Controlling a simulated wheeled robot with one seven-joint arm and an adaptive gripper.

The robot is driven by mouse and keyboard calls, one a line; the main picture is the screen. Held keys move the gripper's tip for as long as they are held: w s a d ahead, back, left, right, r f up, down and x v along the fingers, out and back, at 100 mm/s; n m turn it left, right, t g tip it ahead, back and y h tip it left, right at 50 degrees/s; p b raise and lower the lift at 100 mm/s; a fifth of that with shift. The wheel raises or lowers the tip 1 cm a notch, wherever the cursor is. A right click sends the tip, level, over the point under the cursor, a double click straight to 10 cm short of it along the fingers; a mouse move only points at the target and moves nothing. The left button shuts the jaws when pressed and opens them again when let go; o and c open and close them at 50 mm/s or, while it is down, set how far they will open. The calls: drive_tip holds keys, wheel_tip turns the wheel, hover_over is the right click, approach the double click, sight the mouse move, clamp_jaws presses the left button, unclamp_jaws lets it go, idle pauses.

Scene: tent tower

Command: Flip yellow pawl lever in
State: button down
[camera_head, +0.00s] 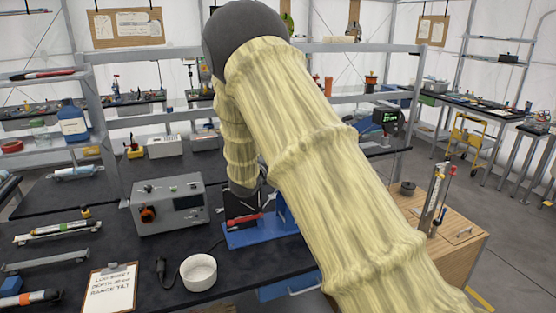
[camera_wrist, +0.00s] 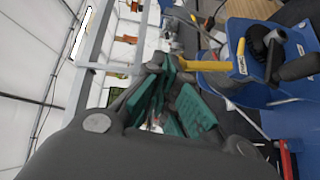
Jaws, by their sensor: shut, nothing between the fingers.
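The yellow pawl lever (camera_wrist: 210,66) is in the wrist view. It is attached to a blue frame (camera_wrist: 295,45) and points left toward my gripper. My gripper (camera_wrist: 172,85), with green finger pads, is shut and empty. Its fingertips are close to the lever's free end; I cannot tell whether they touch it. In the head view the blue base (camera_head: 258,234) of the device stands on the dark bench, with my dark gripper (camera_head: 243,203) over it. My arm hides much of the device, and the lever cannot be made out there.
A black handle (camera_wrist: 298,66) sticks out from the blue frame. In the head view a grey instrument box (camera_head: 172,206) stands left of the device. A wooden cabinet (camera_head: 455,255) is at right.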

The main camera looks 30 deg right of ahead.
drive_tip(key=shift+d, duration=0.2)
drive_tip(key=s+a+r+b, duration=0.1)
drive_tip(key=s+a+r, duration=0.5)
drive_tip(key=a, duration=0.4)
drive_tip(key=shift+s+r, duration=0.35)
drive_tip(key=shift+s, duration=0.3)
idle(0.5)
